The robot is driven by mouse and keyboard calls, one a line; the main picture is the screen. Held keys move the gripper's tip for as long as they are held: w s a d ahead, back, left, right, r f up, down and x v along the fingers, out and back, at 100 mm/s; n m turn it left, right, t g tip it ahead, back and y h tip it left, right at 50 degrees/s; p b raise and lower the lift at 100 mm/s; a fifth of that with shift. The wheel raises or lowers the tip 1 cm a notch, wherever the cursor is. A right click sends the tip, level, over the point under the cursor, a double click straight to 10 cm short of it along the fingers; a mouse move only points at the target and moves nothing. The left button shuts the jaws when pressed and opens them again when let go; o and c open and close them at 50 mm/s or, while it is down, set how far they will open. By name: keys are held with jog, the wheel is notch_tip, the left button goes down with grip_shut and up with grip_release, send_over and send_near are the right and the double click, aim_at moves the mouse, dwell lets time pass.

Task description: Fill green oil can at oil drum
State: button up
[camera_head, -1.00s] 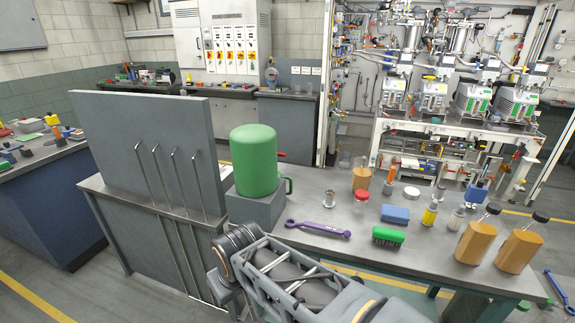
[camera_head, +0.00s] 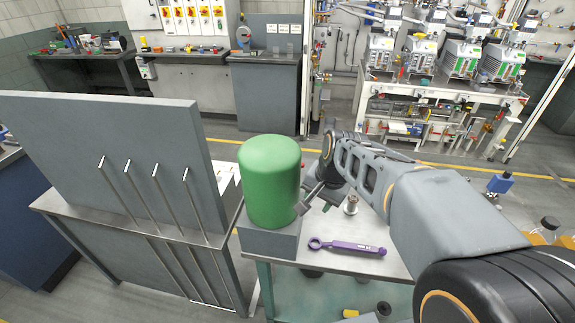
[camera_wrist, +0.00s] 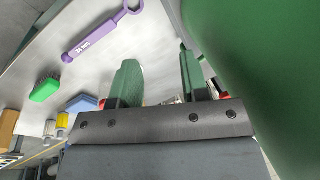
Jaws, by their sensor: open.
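The large green cylinder (camera_head: 270,182), which looks like the oil drum, stands upright on a grey block at the bench's left end. It fills the right of the wrist view (camera_wrist: 265,70). My gripper (camera_head: 309,198) is beside its right side, low down; I cannot tell whether they touch. In the wrist view my gripper (camera_wrist: 158,65) shows two separated fingers, with nothing clearly held between them. A separate green oil can is not clearly visible; the drum and my arm hide that area.
A purple wrench (camera_head: 347,247) lies in front of the drum, with a small metal part (camera_head: 351,205) behind it. A tall grey panel (camera_head: 110,160) with metal rods stands left. A green brush (camera_wrist: 45,90) and blue block (camera_wrist: 82,103) lie farther along the bench.

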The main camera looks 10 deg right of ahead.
aim_at(302, 164)
jog(key=w+d+r+m+y+p, duration=0.1)
jog(key=w+r+m+p, duration=0.2)
jog(key=w+m, duration=0.3)
jog(key=w+d+r+m+y+p, duration=0.2)
jog(key=w+r+m+p, duration=0.1)
jog(key=w+m, duration=0.4)
jog(key=shift+r+m, duration=0.45)
jog(key=shift+m, duration=0.35)
jog(key=shift+w, duration=0.1)
jog(key=shift+x, duration=4.5)
jog(key=shift+c, duration=0.3)
